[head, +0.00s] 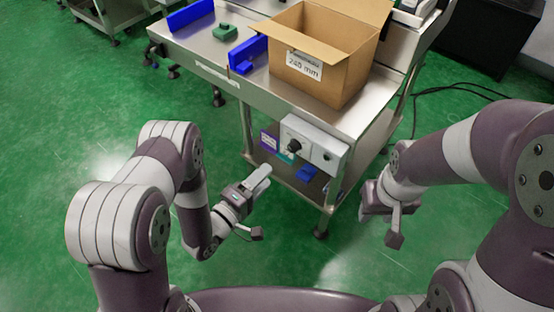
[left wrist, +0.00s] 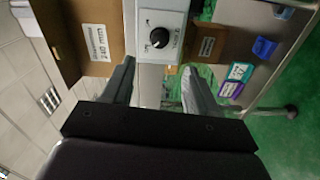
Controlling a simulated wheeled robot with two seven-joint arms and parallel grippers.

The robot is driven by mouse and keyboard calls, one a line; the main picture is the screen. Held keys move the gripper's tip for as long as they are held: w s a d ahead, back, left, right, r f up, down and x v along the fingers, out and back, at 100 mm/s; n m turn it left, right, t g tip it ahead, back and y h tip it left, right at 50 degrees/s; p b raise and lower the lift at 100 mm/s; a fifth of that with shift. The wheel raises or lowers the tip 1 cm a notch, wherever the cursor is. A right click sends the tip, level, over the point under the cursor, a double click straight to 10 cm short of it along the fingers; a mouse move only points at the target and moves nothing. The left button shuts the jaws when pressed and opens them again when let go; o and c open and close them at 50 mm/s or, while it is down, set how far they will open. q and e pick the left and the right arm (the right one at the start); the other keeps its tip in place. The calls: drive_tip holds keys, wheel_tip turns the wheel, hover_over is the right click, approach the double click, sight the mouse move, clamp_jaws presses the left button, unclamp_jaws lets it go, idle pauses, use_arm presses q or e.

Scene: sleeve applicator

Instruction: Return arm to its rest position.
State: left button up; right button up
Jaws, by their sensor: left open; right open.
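My left gripper (head: 257,185) is in front of the metal table, low and near the control box, apart from it in the head view. It is open and empty; in the left wrist view its two fingers (left wrist: 157,85) stand apart with the control box's black knob (left wrist: 159,38) showing between and beyond them. My right gripper (head: 378,205) hangs over the floor to the right of the table's front leg. It is open, with nothing seen in it. Its fingers are partly hidden.
The metal table (head: 205,62) carries an open cardboard box (head: 335,75) marked 240 mm, blue parts (head: 190,15) and a green part (head: 225,32). A grey control box (head: 313,143) hangs under its front edge. Bins (head: 307,173) sit on the lower shelf. Green floor lies clear at left.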

use_arm(q)
drive_tip(key=shift+v, duration=0.95)
